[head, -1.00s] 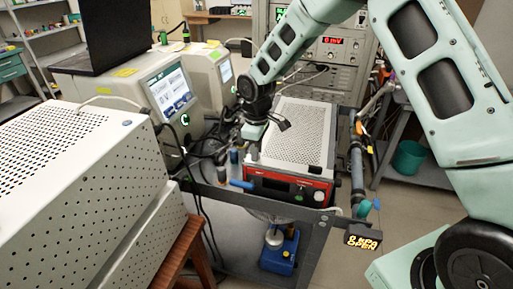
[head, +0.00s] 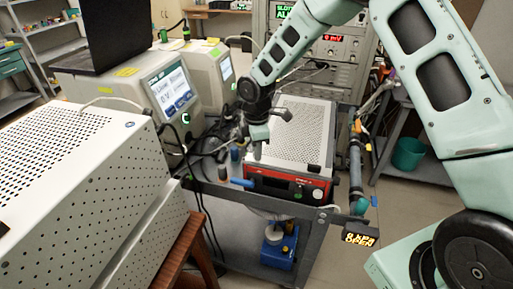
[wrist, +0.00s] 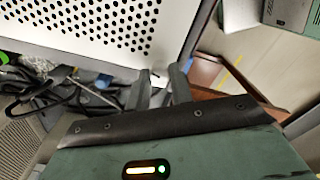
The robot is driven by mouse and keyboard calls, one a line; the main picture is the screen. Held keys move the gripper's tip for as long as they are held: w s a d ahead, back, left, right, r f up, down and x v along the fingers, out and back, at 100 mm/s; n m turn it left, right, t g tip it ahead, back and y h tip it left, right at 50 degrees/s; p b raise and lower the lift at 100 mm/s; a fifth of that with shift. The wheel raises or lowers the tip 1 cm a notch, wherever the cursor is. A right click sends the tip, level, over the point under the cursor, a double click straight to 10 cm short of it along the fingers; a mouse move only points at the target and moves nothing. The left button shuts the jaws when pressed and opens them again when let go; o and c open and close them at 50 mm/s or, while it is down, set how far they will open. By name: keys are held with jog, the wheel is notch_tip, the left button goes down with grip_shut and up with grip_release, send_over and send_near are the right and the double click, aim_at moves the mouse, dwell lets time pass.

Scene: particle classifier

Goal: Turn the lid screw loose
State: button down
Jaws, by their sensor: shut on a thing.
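The red-fronted instrument (head: 290,185) with a white perforated lid (head: 305,135) stands on the grey cart. My gripper (head: 256,154) points down at the lid's left front part. In the wrist view, my gripper's two dark fingers (wrist: 161,76) stand close together just beyond the edge of the perforated lid (wrist: 90,25). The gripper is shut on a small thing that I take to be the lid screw.
A blue handle (head: 242,184) sticks out at the cart's front left. Black cables (head: 200,160) hang beside it. A large perforated white cabinet (head: 70,190) fills the left. A pipe (head: 356,165) with a lit "OPEN" display (head: 360,239) stands right.

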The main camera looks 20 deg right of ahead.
dwell(0.3)
jog(key=c, duration=1.2)
grip_release()
jog(key=shift+c, duration=0.2)
notch_tip(320, 180, up, 18)
jog(key=b, duration=0.2)
jog(key=shift+f+b, duration=0.25)
jog(key=shift+b, duration=0.1)
